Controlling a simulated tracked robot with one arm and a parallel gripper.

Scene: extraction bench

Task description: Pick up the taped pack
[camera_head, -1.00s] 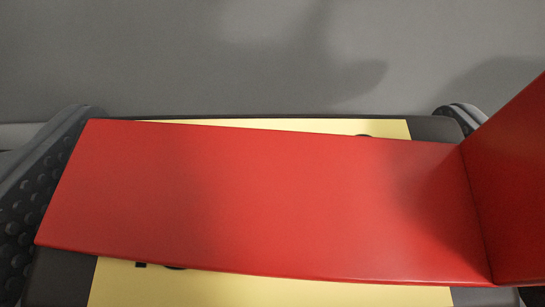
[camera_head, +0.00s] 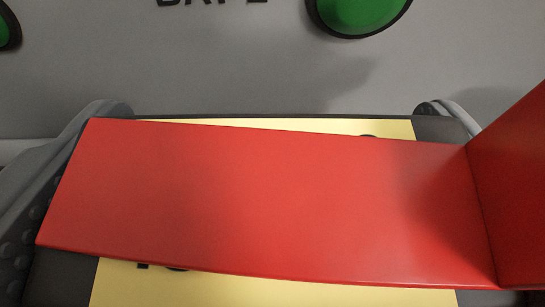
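The taped pack fills the lower view: a dark body (camera_head: 60,280) with a yellow face (camera_head: 270,292) carrying partly hidden black marks. A broad red piece (camera_head: 260,205) with a raised right-hand part (camera_head: 515,190) lies across it and hides most of the yellow. My gripper (camera_head: 272,110) has grey fingers with dark studded pads, one at the pack's left side and one at its right. They are shut on the pack, which keeps its place in the view while the background shifts. Most of the right finger is hidden by the red piece.
A grey surface (camera_head: 200,70) fills the background. A green disc with a black rim (camera_head: 360,10) shows at the top, with part of another (camera_head: 5,32) at the left edge. Cropped black lettering (camera_head: 210,2) is between them. A soft shadow falls on the surface.

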